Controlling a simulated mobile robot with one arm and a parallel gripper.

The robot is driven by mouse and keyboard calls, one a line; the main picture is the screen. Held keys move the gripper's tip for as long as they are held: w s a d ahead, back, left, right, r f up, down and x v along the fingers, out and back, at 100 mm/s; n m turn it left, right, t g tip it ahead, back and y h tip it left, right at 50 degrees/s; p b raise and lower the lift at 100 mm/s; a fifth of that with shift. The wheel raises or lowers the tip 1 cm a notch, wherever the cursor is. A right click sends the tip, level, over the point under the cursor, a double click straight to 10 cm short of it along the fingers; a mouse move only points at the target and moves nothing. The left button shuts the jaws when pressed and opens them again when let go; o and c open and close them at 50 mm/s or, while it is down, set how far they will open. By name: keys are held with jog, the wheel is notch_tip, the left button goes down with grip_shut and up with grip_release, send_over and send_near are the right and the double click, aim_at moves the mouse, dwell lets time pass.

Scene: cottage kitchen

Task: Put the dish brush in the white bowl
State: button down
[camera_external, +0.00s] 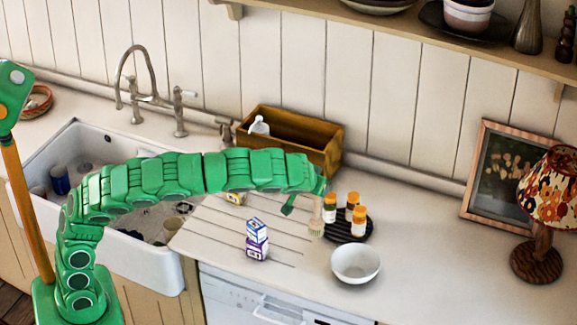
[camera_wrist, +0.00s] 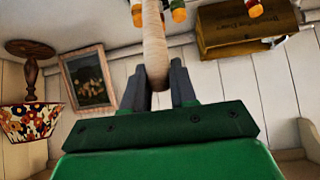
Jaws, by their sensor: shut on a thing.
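My gripper (camera_external: 322,187) is shut on the handle of the dish brush (camera_external: 316,223), a pale wooden brush that hangs with its head down. The gripper (camera_wrist: 160,82) also shows in the wrist view, with the brush handle (camera_wrist: 154,40) between its fingers. The brush head is left of the bottles, close to the worktop; I cannot tell if it touches. The white bowl (camera_external: 355,264) stands empty on the worktop, to the right of the brush and nearer the front edge. The bowl is not visible in the wrist view.
Stacked small boxes (camera_external: 257,239) stand left of the brush. A wooden crate (camera_external: 318,158) is at the back. A lamp (camera_external: 541,215) stands right; worktop between is clear.

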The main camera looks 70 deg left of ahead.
jog(key=s+d+f, duration=0.1)
jog(key=s+d, duration=0.3)
jog(key=w+d+f, duration=0.2)
jog(key=w+f, duration=0.8)
jog(key=w, duration=0.3)
jog(key=shift+w+d, duration=0.3)
jog(key=shift+w, duration=0.05)
jog(key=shift+w+f, duration=0.15)
jog(key=shift+f, duration=1.55)
jog(key=c, duration=0.9)
grip_release()
